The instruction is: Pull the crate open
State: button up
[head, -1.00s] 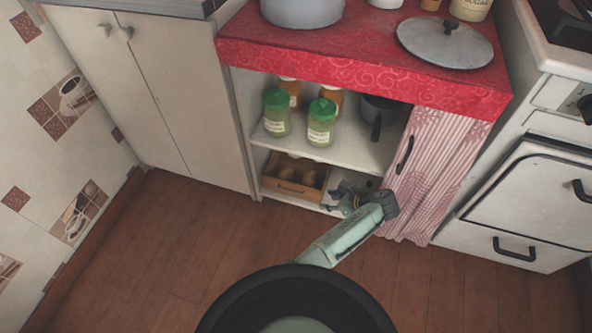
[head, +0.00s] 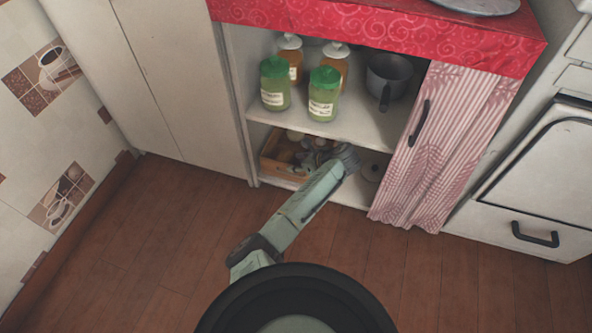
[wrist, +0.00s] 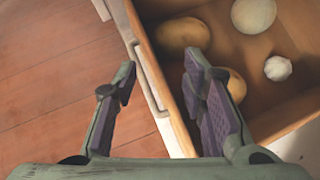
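The crate (head: 280,171) is a light wooden box on the lower shelf of the open cabinet. In the wrist view the crate (wrist: 172,112) holds potatoes (wrist: 183,34), a pale round onion (wrist: 254,13) and a garlic bulb (wrist: 278,68). My gripper (wrist: 159,61) is open across its front wall, with one finger outside over the floor side and the other inside above the contents. A gap shows between the outer finger and the wall. In the head view my gripper (head: 318,146) covers the crate's right part.
Green-lidded jars (head: 323,95) and a dark pot (head: 390,80) stand on the shelf above. The wooden floor (head: 150,250) in front is clear.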

jog(key=shift+b+x, duration=0.55)
jog(key=shift+x, duration=0.2)
jog(key=shift+c, duration=0.3)
grip_shut()
